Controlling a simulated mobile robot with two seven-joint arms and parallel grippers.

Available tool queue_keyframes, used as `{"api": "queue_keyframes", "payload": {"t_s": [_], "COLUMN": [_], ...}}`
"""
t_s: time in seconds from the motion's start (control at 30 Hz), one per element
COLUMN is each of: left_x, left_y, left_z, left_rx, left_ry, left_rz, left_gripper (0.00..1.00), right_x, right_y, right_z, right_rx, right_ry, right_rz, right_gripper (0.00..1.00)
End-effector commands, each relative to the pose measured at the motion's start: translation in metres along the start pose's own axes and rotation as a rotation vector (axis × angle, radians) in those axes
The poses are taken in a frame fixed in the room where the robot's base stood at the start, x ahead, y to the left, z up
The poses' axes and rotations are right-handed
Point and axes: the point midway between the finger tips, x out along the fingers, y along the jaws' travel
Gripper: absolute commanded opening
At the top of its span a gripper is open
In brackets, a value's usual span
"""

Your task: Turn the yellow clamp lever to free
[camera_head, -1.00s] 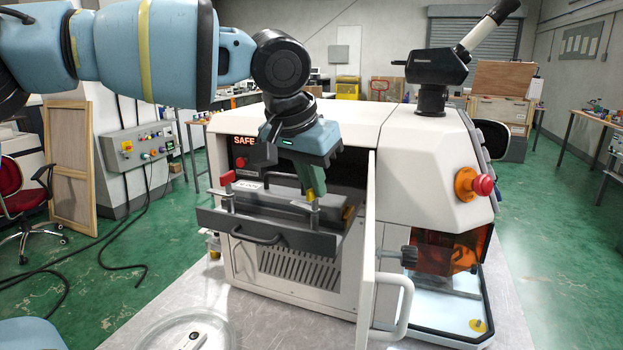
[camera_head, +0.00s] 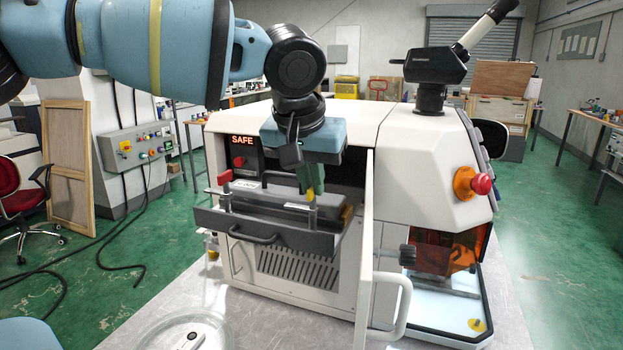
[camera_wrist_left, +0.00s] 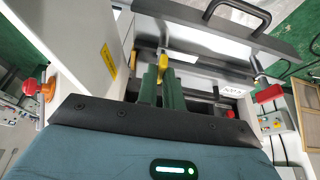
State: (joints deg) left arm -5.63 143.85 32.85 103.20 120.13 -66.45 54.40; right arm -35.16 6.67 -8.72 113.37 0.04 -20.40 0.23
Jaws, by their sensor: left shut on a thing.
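The yellow clamp lever (camera_head: 310,194) stands at the right end of the pulled-out drawer (camera_head: 262,230) of the white machine. It also shows in the left wrist view (camera_wrist_left: 163,62), at the tips of the green fingers. My left gripper (camera_head: 312,188) comes down from above and is shut on the lever. The fingers hide part of the lever, so its exact angle is hard to tell. A red lever (camera_head: 225,178) stands at the drawer's left end, apart from my gripper. My right gripper is not in view.
The machine's open door (camera_head: 367,240) stands just right of the drawer. A lit SAFE display (camera_head: 242,141) sits behind the drawer at left. A round clear dish (camera_head: 172,335) lies on the table in front. The microscope (camera_head: 435,65) is on top of the machine.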

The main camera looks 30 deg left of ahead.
Motion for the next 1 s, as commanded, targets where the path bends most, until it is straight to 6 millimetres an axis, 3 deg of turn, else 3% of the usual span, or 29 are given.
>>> {"api": "queue_keyframes", "payload": {"t_s": [0.07,0.1,0.27,0.63,1.0], "left_x": [-0.001,-0.001,0.0,-0.008,-0.063], "left_y": [0.0,0.0,0.0,0.0,0.0], "left_z": [0.0,0.0,0.0,-0.001,-0.001], "left_rx": [-0.002,-0.002,-0.001,0.0,0.0], "left_ry": [0.001,0.001,0.0,0.003,0.003], "left_rz": [0.0,0.0,0.0,0.001,0.001], "left_gripper": [0.0,0.12,0.3,0.3,0.3], "right_x": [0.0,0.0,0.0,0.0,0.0], "right_y": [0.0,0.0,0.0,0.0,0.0], "right_z": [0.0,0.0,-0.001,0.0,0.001], "right_rx": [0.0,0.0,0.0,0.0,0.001], "right_ry": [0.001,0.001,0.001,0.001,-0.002], "right_rz": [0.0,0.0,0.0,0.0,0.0], "right_gripper": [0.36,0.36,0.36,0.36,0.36]}}
